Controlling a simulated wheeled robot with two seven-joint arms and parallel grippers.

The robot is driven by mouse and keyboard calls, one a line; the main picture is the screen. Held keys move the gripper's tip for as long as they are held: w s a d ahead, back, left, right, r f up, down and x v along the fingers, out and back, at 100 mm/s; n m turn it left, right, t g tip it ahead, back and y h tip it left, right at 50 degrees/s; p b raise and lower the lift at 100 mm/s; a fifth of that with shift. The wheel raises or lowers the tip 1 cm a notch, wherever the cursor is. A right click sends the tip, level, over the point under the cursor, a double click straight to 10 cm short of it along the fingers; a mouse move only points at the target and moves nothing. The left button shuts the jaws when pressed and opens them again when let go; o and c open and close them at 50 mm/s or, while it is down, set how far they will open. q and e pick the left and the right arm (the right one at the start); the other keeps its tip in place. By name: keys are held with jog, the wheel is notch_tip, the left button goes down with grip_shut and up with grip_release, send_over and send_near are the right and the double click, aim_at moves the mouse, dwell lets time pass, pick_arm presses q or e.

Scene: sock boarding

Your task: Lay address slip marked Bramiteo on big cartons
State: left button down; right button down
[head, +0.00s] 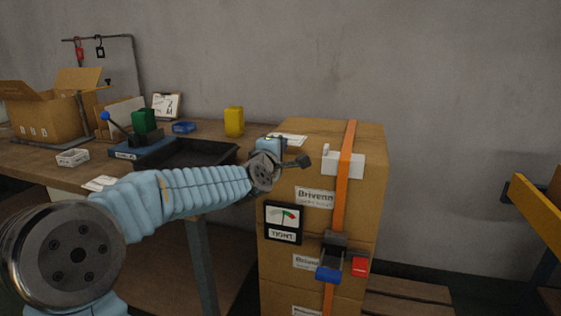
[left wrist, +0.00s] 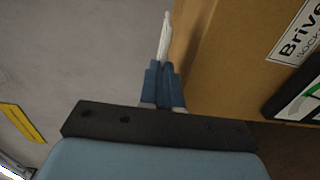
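The big cartons (head: 371,215) stand stacked at centre right, with "Brivenn" labels on their front. My left gripper (head: 283,142) is at the left of the top carton, by its upper front edge. In the left wrist view the blue fingers (left wrist: 162,82) are closed on a thin white slip (left wrist: 165,38), seen nearly edge-on beside the carton's edge. In the head view a white slip (head: 292,138) shows at the gripper, over the carton's top; whether it touches is unclear. Its print cannot be read. My right gripper is in neither view.
An orange strap (head: 341,208) with a white edge protector (head: 348,165) and a buckle (head: 332,252) runs down the cartons. A gauge marked "TIGHT" (head: 283,221) hangs in front. The workbench (head: 40,165) at left holds a tray, an open box and another slip (head: 99,183).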

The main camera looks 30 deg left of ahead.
pick_arm(q)
jog(key=f, duration=0.3)
jog(key=shift+w+a+f, duration=0.1)
jog(key=shift+w+f, duration=0.2)
jog(key=shift+f, duration=0.1)
jog(key=shift+b, duration=0.3)
jog(key=shift+f, duration=0.2)
jog(key=c, duration=1.4)
grip_release()
jog(key=shift+r, duration=0.1)
jog(key=shift+o, duration=0.2)
